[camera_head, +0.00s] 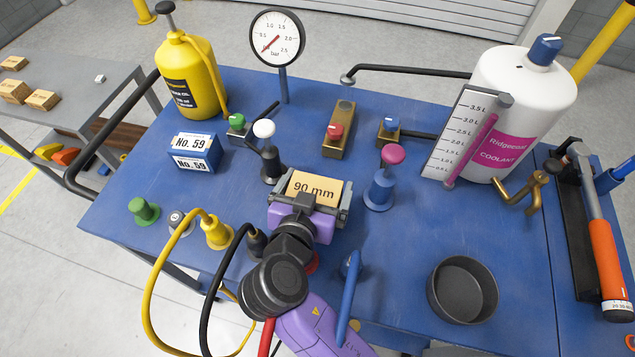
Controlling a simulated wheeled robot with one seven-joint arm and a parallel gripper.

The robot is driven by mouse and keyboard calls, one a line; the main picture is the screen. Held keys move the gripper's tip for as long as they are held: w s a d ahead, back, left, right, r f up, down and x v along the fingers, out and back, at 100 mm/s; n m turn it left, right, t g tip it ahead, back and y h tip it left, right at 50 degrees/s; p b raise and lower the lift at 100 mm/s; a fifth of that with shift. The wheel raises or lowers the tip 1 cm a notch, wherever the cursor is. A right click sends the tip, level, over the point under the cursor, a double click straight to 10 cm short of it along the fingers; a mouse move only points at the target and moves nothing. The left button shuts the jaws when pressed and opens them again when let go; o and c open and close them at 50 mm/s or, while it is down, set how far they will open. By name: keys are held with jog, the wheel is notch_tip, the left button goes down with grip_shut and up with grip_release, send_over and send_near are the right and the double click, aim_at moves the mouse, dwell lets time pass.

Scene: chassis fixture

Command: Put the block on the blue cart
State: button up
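The block (314,187) is tan with "90 mm" printed on its face. It sits between the two grey fingers of my gripper (314,194), one at its left side and one at its right, and they look closed on it. My purple gripper body and wrist cover its near side. The block is above the middle of the blue cart (395,250); its underside is hidden, so I cannot tell whether it touches the cart top.
A yellow bottle (190,80), gauge (277,38), white coolant jug (520,100) and several knobs surround the block. A round dark tray (463,290) stands front right. Yellow and black cables loop at front left. A grey table (60,116) with wooden blocks (42,99) stands left.

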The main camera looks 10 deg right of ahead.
jog(key=shift+r, duration=0.15)
jog(key=b+v, duration=0.1)
jog(key=v, duration=1.1)
jog(key=shift+w+a+r, duration=0.1)
jog(key=shift+a, duration=0.05)
jog(key=a+n+y, duration=0.2)
jog(key=a+n+t+y, duration=0.1)
jog(key=a+n+y, duration=0.2)
jog(key=w+a+n+y, duration=0.1)
jog(key=a+n+y, duration=0.2)
jog(key=shift+a+r+t, duration=0.15)
jog(key=shift+r+t, duration=0.25)
jog(key=s+d+f+n+y, duration=0.1)
jog(key=s+d+n+y, duration=0.1)
jog(key=shift+s+f+y, duration=0.25)
jog(key=shift+f+y, duration=0.1)
jog(key=shift+y, duration=0.05)
jog(key=s+d+m+h, duration=0.2)
jog(key=s+d+h, duration=0.1)
jog(key=s+d, duration=0.7)
jog(key=s+d+f+m+h, duration=0.1)
jog(key=s+d+m+h, duration=0.1)
jog(key=s+d, duration=0.9)
jog(key=d+m, duration=0.1)
jog(key=d, duration=0.4)
jog(key=shift+m+h, duration=0.3)
jog(key=shift+h, duration=0.1)
